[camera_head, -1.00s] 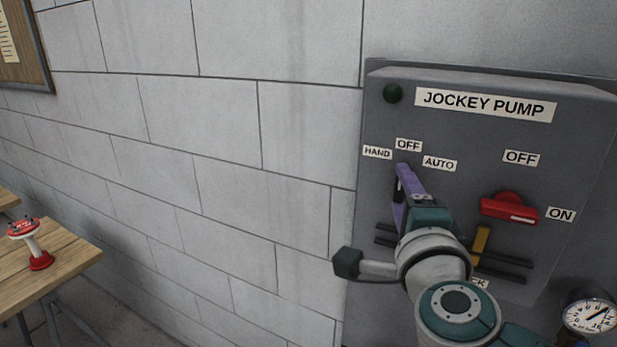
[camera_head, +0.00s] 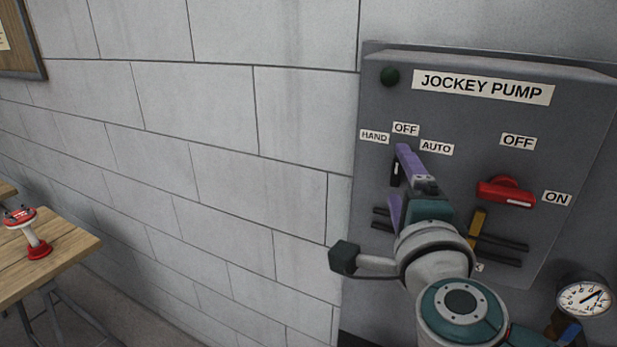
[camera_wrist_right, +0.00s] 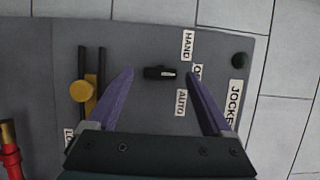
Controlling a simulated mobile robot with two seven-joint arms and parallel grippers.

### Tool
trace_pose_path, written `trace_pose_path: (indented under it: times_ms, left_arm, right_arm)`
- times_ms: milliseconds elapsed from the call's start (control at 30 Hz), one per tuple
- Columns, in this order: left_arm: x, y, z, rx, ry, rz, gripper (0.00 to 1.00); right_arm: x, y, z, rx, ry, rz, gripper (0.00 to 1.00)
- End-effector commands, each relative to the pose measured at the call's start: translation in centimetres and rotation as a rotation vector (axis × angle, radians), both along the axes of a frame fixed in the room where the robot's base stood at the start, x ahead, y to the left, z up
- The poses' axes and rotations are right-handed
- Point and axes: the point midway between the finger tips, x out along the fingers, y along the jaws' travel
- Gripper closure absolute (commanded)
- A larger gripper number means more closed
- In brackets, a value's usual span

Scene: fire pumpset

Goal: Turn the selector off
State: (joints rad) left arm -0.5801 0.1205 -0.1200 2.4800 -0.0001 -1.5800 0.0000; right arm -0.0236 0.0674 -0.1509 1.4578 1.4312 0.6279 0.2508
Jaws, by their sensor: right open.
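The selector is a small black knob (camera_wrist_right: 160,73) on the grey jockey pump panel, in the middle of the right wrist view. Its white mark is at the end toward the partly covered OFF label, between the HAND and AUTO labels. The knob (camera_head: 396,172) shows only partly in the head view, beside a purple finger. My right gripper (camera_wrist_right: 165,80) is open, with one purple finger on each side of the knob. In the wrist view both fingers look apart from the knob. In the head view the right gripper (camera_head: 400,180) is in front of the panel. My left gripper is not in view.
A red OFF/ON switch (camera_head: 506,192) is right of my right gripper. A yellow-handled latch (camera_head: 477,228) is close beside it, and a gauge (camera_head: 585,299) is lower right. A wooden table (camera_head: 60,255) with a red-and-white object (camera_head: 30,234) stands far left.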

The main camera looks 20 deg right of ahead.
Motion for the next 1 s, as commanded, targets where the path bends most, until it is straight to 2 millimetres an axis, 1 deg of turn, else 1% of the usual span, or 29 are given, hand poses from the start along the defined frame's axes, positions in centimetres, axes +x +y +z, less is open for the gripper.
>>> trace_pose_path:
  times_ms: [33, 200, 300, 400, 500, 600, 1000]
  left_arm:
    - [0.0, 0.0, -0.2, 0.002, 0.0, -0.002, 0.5]
    - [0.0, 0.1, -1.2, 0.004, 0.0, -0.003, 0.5]
    - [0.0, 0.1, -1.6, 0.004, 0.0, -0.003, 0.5]
    - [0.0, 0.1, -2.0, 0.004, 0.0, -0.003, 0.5]
    - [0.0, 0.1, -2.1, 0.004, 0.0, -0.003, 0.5]
    - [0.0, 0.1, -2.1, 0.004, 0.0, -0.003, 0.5]
    - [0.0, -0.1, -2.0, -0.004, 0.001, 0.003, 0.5]
  right_arm:
    - [-0.9, 0.4, -0.2, 0.002, 0.002, -0.002, 0.15]
    - [-4.0, 2.0, -0.4, 0.003, 0.003, -0.001, 0.15]
    - [-5.5, 2.7, -0.3, 0.003, 0.001, -0.003, 0.15]
    - [-6.6, 3.3, -0.3, 0.0, 0.001, -0.001, 0.15]
    - [-7.2, 3.6, -0.1, 0.0, 0.001, -0.002, 0.15]
    - [-7.4, 3.7, 0.0, -0.001, 0.0, -0.002, 0.15]
    - [-7.4, 3.7, 0.1, -0.002, 0.0, 0.0, 0.15]
